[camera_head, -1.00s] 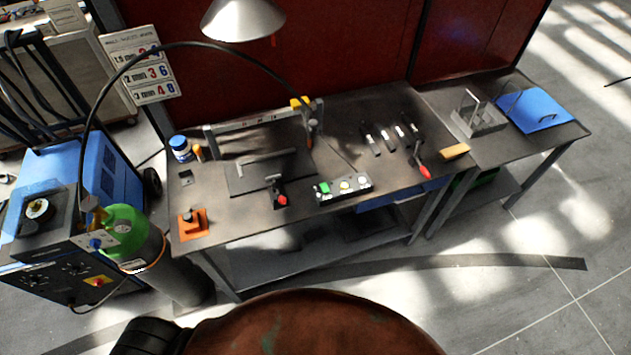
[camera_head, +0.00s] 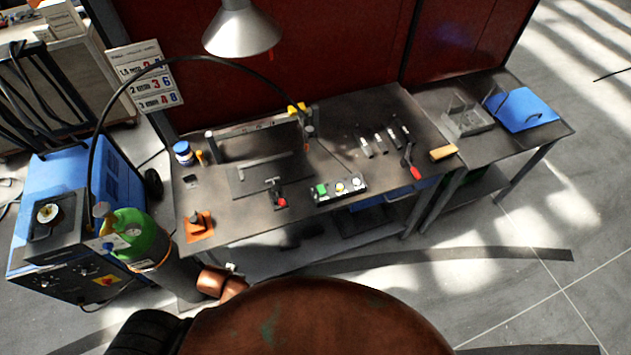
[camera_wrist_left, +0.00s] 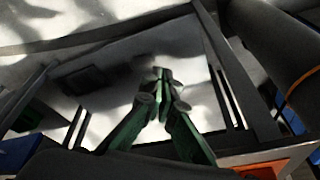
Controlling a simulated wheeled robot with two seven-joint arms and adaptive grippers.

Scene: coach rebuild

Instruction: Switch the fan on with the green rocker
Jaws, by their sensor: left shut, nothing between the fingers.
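The green rocker (camera_head: 321,189) sits at the left end of a small control box (camera_head: 338,196) near the front edge of the workbench. A yellow control and a pale one sit beside it on the box. A grey metal cone-shaped hood (camera_head: 243,30) hangs above the bench; I cannot tell whether it belongs to the fan. My left gripper, with green fingers, shows in the left wrist view (camera_wrist_left: 163,88). It is shut and empty, apart from the control box, which is not in that view. In the head view only part of my left arm shows, low by the bench's front. My right gripper is not in view.
The workbench (camera_head: 225,228) carries an orange block (camera_head: 199,226), a red-tipped clamp (camera_head: 278,194), several hand tools and a blue-capped bottle (camera_head: 183,152). A green-topped gas cylinder (camera_head: 140,236) and blue welding machine (camera_head: 75,185) stand left. A blue sheet (camera_head: 525,112) lies on the right table.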

